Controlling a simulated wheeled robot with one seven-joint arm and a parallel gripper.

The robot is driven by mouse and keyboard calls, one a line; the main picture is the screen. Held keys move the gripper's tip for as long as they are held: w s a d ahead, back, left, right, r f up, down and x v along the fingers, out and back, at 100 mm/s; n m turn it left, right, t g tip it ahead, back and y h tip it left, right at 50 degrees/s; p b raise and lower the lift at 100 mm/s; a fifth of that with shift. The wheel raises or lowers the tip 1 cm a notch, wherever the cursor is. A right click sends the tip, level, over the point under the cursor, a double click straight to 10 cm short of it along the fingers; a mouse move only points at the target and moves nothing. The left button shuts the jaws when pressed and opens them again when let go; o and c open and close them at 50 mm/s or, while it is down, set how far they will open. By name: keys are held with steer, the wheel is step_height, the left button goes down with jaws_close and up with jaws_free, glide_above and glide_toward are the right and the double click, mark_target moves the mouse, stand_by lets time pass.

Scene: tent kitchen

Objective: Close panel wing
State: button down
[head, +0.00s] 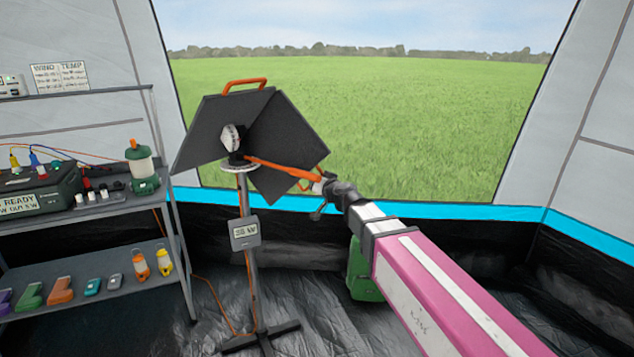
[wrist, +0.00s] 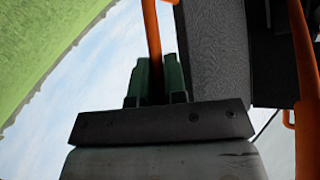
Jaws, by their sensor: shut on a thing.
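The dark folding panel stands on a pole in the head view. Its left wing (head: 203,125) and right wing (head: 292,140) meet at an angle near the middle. An orange bar (head: 285,168) runs along the right wing's lower part toward my gripper (head: 323,183). In the wrist view, my gripper (wrist: 156,82) has its green fingers shut around an orange bar (wrist: 152,35). A dark panel face (wrist: 218,50) lies just right of the fingers. The fingertips are small and partly hidden in the head view.
A grey display box (head: 245,233) hangs on the pole above a cross-shaped foot (head: 262,338). A shelf (head: 90,205) with lanterns and boxes stands at left. An orange handle (head: 243,84) tops the panel. A green container (head: 361,270) stands behind my arm.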

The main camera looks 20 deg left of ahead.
steer(key=shift+s+a, duration=0.1)
steer(key=c, duration=1.2)
jaws_free()
steer(key=shift+o, duration=0.2)
steer(key=shift+s, duration=0.1)
steer(key=v, duration=1)
steer(key=shift+d, duration=0.45)
steer(key=shift+s+r, duration=0.1)
